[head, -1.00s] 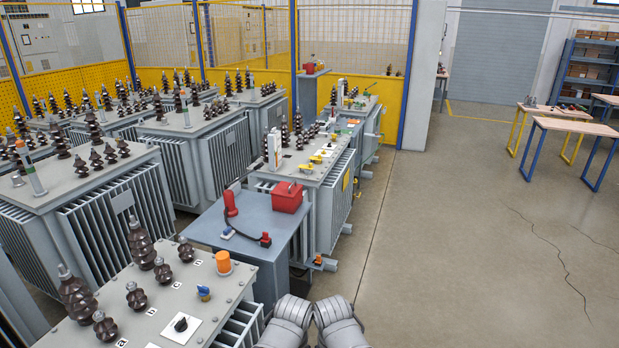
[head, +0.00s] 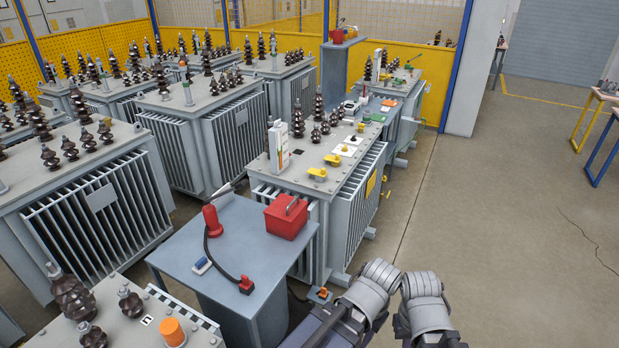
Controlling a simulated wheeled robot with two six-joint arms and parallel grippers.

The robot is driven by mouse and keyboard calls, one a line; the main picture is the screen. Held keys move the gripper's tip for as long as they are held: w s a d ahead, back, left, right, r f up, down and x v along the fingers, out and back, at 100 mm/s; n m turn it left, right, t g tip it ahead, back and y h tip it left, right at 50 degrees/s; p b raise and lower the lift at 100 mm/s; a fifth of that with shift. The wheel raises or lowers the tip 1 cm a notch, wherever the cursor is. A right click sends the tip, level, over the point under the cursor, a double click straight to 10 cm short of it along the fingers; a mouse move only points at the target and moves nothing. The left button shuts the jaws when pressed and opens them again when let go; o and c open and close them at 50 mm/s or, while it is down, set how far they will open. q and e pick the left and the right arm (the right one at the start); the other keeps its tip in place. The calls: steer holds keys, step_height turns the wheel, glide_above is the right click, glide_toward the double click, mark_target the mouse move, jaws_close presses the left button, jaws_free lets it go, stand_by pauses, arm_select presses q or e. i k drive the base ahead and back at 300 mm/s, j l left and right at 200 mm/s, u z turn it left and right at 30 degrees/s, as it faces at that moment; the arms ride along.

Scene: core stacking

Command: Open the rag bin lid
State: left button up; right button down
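A red box (head: 288,217) with a dark handle on its top stands on the blue-grey table (head: 185,262) in the head view. Its top looks closed. I cannot tell whether this is the rag bin. A smaller red container (head: 337,36) stands on a far stand at the top. Two grey rounded parts of my arms show at the bottom, to the right of the table and apart from the red box. Neither gripper's fingers are in view.
A red tool with a black cable (head: 211,220) and a small blue-and-white item (head: 202,266) lie on the table. A grey transformer (head: 318,185) stands close behind it. More transformers fill the left. Open floor (head: 510,230) lies to the right.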

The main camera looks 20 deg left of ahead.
mark_target(285, 208)
steer(key=i+u, duration=0.2)
steer(key=i, duration=0.35)
steer(key=i+l+u, duration=0.15)
steer(key=i, duration=0.4)
steer(key=i+l+u, duration=0.2)
steer(key=i, duration=0.35)
steer(key=l, duration=0.1)
